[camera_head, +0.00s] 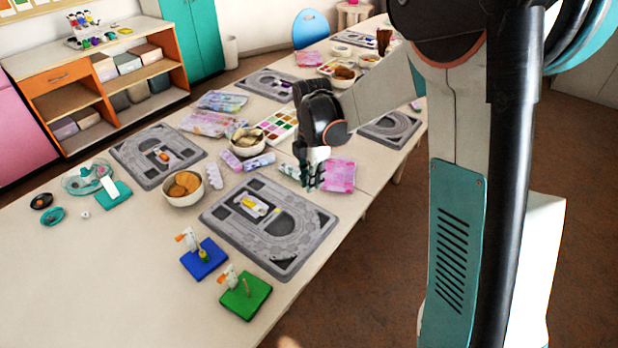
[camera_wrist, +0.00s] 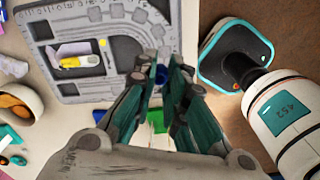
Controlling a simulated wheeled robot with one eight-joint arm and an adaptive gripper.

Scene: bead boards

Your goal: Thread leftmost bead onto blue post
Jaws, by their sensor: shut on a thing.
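The blue board (camera_head: 204,260) lies on the table in the head view, with a short post (camera_head: 203,254) standing on it. The green board (camera_head: 246,297) with its own post is nearer the front edge. My gripper (camera_head: 308,183) is held over the table, beyond the grey tray, away from both boards. In the wrist view my gripper (camera_wrist: 162,68) is shut on a small blue bead (camera_wrist: 161,75), mostly hidden between the fingertips.
A grey tray (camera_head: 216,214) lies between my gripper and the boards. A bowl (camera_head: 184,199) with brown contents stands left of it. Dark and teal round pieces lie far left. A pink packet (camera_head: 340,176) lies by my gripper. The front left table is clear.

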